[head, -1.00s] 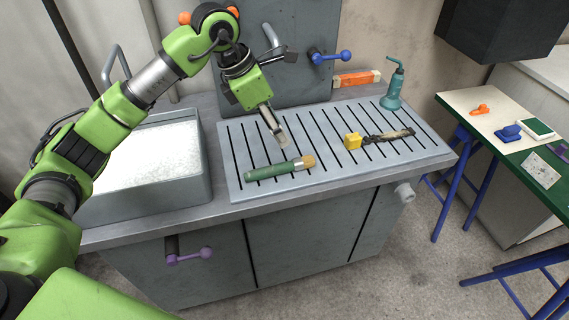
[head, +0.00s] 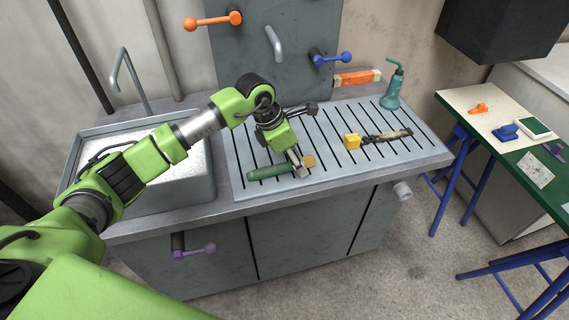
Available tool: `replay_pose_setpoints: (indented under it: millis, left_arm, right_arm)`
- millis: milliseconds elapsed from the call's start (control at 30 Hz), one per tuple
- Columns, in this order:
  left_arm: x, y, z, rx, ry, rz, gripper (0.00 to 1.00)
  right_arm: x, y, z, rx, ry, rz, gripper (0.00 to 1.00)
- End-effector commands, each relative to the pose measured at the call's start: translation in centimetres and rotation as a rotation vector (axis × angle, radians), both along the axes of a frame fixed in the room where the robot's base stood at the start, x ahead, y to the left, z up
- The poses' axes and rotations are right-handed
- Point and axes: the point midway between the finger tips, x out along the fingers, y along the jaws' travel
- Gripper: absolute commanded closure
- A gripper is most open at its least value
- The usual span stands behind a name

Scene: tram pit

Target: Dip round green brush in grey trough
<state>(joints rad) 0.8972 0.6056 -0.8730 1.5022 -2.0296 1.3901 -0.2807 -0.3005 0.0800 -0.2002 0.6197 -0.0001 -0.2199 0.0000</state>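The round green brush (head: 266,172) lies on the slatted grey worktop, its tan bristle end to the right. My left gripper (head: 298,165) points down at the brush near the bristle end and covers part of it. I cannot tell whether the fingers touch or close on it. The grey trough (head: 170,197) is at the left of the bench, filled with something whitish; my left arm crosses in front of it. My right gripper is not in view.
A tap (head: 125,72) rises behind the trough. Orange (head: 212,20) and blue (head: 330,58) levers project from the panel behind.

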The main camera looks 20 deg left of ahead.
Motion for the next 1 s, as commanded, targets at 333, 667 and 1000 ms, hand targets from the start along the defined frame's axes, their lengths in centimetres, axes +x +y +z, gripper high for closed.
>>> replay_pose_setpoints:
  millis: [333,667,1000]
  left_arm:
    - [0.1,0.0,-0.2,0.000,-0.001,0.000,0.84]
    - [0.1,0.0,-0.1,0.000,-0.003,0.001,1.00]
    - [0.3,-0.1,2.2,-0.001,-0.009,0.000,1.00]
  right_arm:
    - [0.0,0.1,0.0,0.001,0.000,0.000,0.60]
    - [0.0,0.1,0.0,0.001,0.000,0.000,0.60]
    - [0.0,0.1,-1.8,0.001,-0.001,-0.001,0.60]
